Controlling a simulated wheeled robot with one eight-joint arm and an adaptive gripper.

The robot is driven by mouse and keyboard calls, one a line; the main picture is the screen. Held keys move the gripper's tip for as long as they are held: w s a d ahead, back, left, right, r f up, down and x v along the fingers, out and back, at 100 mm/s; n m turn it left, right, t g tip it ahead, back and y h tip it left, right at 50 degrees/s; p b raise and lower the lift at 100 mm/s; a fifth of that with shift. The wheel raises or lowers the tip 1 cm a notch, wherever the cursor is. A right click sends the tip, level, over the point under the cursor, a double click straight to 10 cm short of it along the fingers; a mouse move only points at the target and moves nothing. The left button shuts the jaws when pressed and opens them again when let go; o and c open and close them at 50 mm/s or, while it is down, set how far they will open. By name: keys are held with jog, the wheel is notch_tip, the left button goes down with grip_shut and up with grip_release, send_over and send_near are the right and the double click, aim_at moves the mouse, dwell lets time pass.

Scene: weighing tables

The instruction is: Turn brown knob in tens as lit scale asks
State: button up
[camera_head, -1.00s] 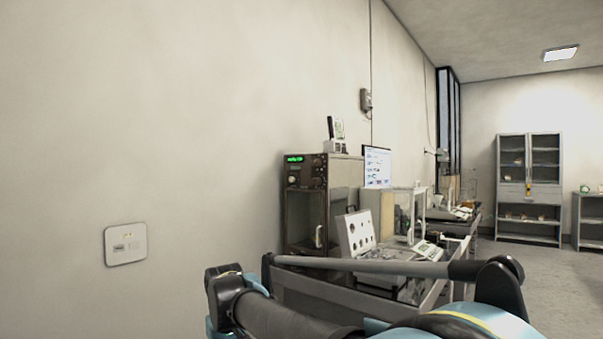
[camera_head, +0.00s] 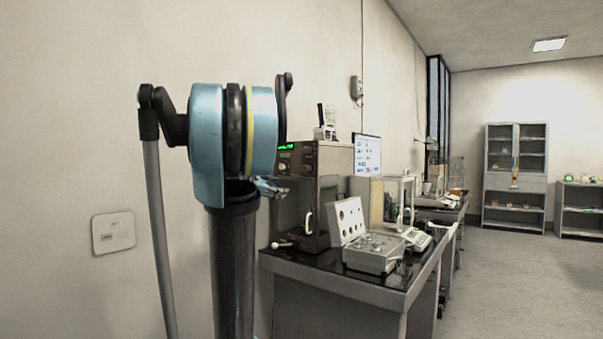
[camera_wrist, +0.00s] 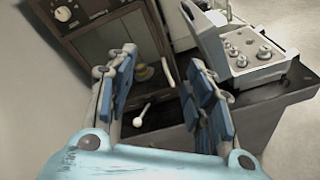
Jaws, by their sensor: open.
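A brown cabinet-like balance (camera_head: 335,190) with a glass front and a lit green display (camera_head: 287,147) stands on the near dark table. The digits are too small to read. Dark knobs (camera_head: 307,159) sit on its upper front panel. In the wrist view, one round knob (camera_wrist: 63,14) shows at the upper left on the balance's panel. My gripper (camera_wrist: 163,68) is open and empty, with its blue-padded fingers apart in front of the balance's glass door. In the head view, my gripper (camera_head: 270,187) is small and partly hidden behind my arm, apart from the knobs.
A white-knobbed lever (camera_wrist: 143,115) sticks out low at the balance's front. A glass-cased balance (camera_head: 385,200) stands beyond. The floor at the right is clear.

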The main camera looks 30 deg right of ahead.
aim_at(304, 169)
jog(key=w+d+r+n+t+h, duration=0.1)
jog(key=w+d+r+n+h, duration=0.1)
jog(key=w+d+r+n, duration=0.35)
jog(key=shift+m, duration=0.55)
jog(key=x, duration=0.5)
jog(key=r+x, duration=0.1)
jog(key=x, duration=0.9)
jog(key=shift+w+d+r, duration=0.2)
jog(key=shift+w+d, duration=0.05)
jog(key=shift+w, duration=0.25)
